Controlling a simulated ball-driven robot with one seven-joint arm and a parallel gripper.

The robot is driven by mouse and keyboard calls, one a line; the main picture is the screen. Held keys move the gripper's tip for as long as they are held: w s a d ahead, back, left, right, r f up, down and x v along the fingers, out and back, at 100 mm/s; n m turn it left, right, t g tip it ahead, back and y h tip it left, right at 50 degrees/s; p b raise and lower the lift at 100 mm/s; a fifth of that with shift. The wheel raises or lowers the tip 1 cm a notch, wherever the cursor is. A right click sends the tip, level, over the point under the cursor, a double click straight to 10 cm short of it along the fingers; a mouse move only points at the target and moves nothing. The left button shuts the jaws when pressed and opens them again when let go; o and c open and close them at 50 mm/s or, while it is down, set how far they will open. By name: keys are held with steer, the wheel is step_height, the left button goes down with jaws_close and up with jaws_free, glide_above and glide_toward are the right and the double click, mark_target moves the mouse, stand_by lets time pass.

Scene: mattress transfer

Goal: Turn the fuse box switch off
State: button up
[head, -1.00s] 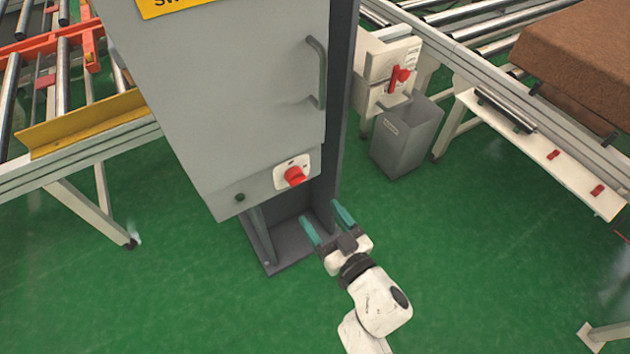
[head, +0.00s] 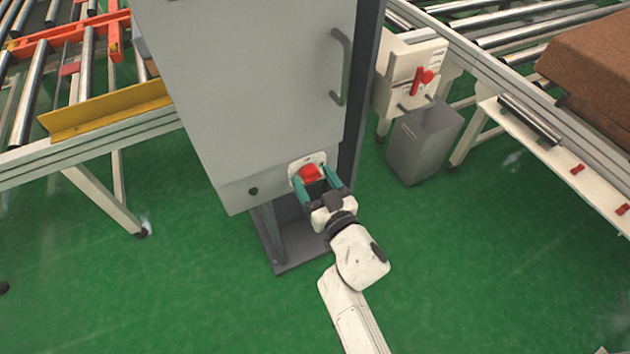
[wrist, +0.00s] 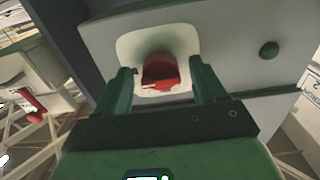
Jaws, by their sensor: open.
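The fuse box (head: 265,85) is a tall grey cabinet on a stand in the head view. Its red switch (head: 309,173) sits on a pale plate low on the front, and it also shows in the wrist view (wrist: 160,71). My gripper (head: 315,184) is open, with its teal fingers on either side of the red switch. In the wrist view my gripper's fingers (wrist: 162,85) flank the knob with gaps on both sides. Whether the fingertips touch the plate I cannot tell.
A small dark button (head: 253,191) is left of the switch. A grey bin (head: 424,143) and a white box with a red handle (head: 422,78) stand to the right. Roller conveyors flank the cabinet. Green floor (head: 480,270) is clear in front.

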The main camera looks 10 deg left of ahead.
steer(key=shift+c, duration=0.4)
steer(key=c, duration=1)
steer(key=shift+n+b, duration=1.55)
steer(key=shift+n, duration=7.45)
